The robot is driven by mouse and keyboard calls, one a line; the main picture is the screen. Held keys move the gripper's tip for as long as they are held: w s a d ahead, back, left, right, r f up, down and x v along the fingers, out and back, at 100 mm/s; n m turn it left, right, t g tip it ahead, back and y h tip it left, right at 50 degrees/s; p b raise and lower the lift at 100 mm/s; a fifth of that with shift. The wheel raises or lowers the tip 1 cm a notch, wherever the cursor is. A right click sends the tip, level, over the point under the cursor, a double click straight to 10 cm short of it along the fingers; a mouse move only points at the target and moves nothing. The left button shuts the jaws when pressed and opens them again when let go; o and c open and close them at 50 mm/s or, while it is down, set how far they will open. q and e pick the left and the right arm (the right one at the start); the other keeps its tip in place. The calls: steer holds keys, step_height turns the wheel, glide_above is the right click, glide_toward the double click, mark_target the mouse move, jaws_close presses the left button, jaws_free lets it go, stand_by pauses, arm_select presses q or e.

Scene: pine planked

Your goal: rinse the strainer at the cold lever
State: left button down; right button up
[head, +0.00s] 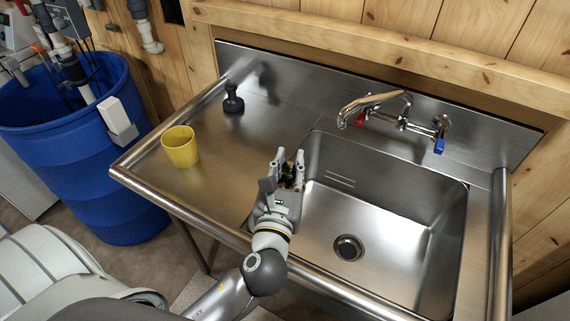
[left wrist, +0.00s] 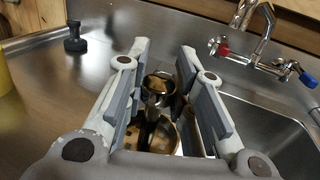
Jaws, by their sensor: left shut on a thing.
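My left gripper (head: 289,168) is over the left edge of the sink basin. It is shut on the strainer (left wrist: 159,84), a small metal piece with brown residue; in the head view the fingers mostly hide it. Below it in the left wrist view is a round metal rim with brown inside; I cannot tell if it is part of the strainer. The cold lever (head: 439,146) is blue, on the tap's right end, and also shows in the left wrist view (left wrist: 308,80). The tap spout (head: 372,99) points left; no water shows. My right gripper is not in view.
The red lever (head: 360,118) is on the tap's left. The steel basin (head: 400,235) is empty, with a round drain (head: 348,248). A yellow cup (head: 180,147) and a black tamper-like object (head: 233,99) stand on the left drainboard. A blue barrel (head: 80,150) stands left.

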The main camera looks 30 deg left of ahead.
arm_select(q)
steer(key=shift+w+d+f+b, duration=0.15)
steer(key=shift+w, duration=0.4)
steer(key=shift+w+d+f+b, duration=0.15)
steer(key=shift+w, duration=0.35)
steer(key=w+d+f+b, duration=0.2)
steer(key=w+d, duration=0.1)
steer(key=w, duration=0.7)
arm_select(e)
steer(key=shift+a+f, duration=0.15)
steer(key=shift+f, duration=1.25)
arm_select(q)
steer(key=shift+d, duration=0.1)
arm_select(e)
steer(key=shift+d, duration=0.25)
